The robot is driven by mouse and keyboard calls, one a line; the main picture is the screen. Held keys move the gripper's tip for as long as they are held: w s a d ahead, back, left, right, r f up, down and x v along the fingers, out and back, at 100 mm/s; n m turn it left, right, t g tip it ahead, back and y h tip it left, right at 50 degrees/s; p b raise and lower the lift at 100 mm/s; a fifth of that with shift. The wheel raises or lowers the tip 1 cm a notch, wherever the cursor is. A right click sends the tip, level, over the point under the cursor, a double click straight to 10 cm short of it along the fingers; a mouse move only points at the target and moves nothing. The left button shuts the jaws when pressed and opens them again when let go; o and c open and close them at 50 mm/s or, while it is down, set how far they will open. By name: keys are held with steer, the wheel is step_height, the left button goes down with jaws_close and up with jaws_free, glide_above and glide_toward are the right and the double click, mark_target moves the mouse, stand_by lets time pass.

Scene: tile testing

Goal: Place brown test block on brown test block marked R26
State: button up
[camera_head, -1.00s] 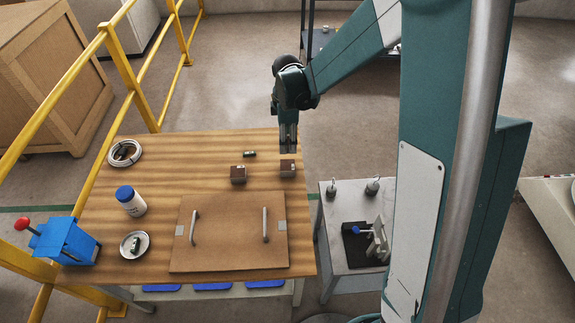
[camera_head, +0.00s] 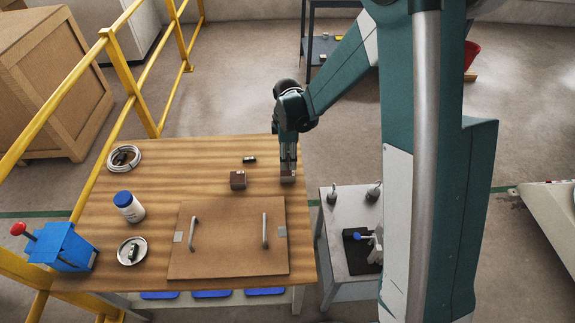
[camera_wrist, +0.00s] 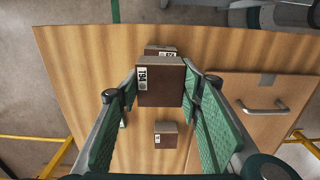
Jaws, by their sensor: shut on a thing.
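A third, smaller-looking brown block (camera_wrist: 166,136) with a white label lies lower in the wrist view. It also sits on the table left of my gripper in the head view (camera_head: 238,180). There, my gripper (camera_head: 288,172) points down near the table's right edge. The held block and the one behind it cannot be told apart there.
A side table (camera_head: 344,232) stands to the right.

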stand_by(0.3)
steer(key=shift+f+b, duration=0.35)
steer(key=shift+f, duration=1.55)
steer(key=shift+f, duration=0.15)
steer(key=o, duration=1.1)
step_height(320, 180, up, 12)
steer(key=shift+r+p, duration=0.2)
steer(key=shift+p, duration=0.85)
